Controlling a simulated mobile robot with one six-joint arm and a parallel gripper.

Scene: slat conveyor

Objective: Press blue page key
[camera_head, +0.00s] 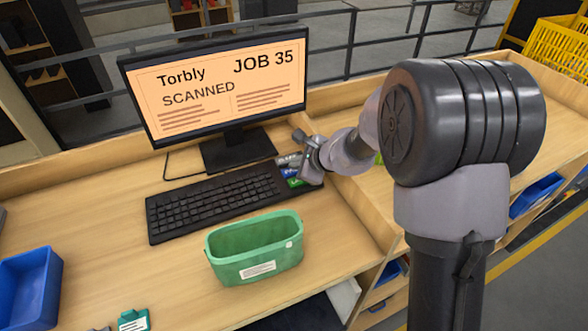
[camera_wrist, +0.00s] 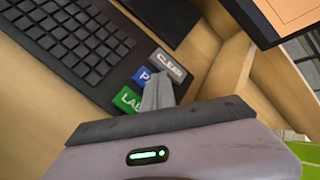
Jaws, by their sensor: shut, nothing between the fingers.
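The blue page key (camera_wrist: 143,76) shows in the wrist view between the grey CLEAR key (camera_wrist: 171,68) and the green label key (camera_wrist: 127,99), at the end of the black keyboard (camera_head: 212,201). Part of the blue key is hidden by my fingers. In the head view the blue key (camera_head: 289,173) shows as a small patch beside my gripper (camera_head: 300,172). My gripper (camera_wrist: 157,84) is shut and empty, its fingertips over or right beside the blue key. I cannot tell whether they touch it.
A monitor (camera_head: 215,85) reading "Torbly JOB 35 SCANNED" stands behind the keyboard. A green bin (camera_head: 255,262) stands in front of the keyboard, and a blue bin (camera_head: 30,285) is at far left. A wooden ledge (camera_head: 365,210) runs right of the keys.

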